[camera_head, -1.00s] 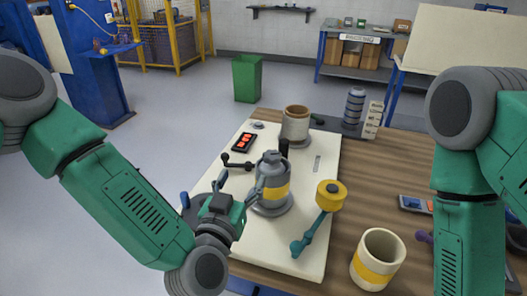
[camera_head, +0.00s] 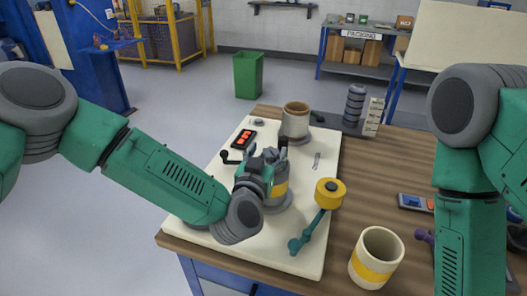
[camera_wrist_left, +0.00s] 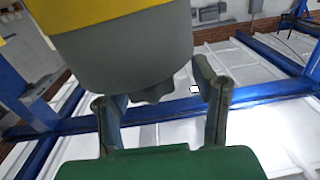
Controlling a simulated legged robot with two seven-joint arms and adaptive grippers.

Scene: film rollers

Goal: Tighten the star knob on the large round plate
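A grey round unit with a yellow band (camera_head: 281,187) stands on the white board (camera_head: 300,250). My left gripper (camera_head: 268,154) is at its upper part, and my arm hides much of its left side. In the left wrist view the unit's grey body (camera_wrist_left: 125,60) fills the top of the picture. A small dark grey lobed knob (camera_wrist_left: 154,93) sticks out from its end, between my two spread fingers. The fingers look apart from the knob. I cannot clearly make out a large round plate. My right gripper is out of view; only my right arm shows.
A yellow-headed teal lever (camera_head: 328,192) stands close right of the unit. A cream roll (camera_head: 296,120) stands behind it, with a red-buttoned box (camera_head: 243,139) to the left. A cream cup with a yellow band (camera_head: 376,258) is at front right.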

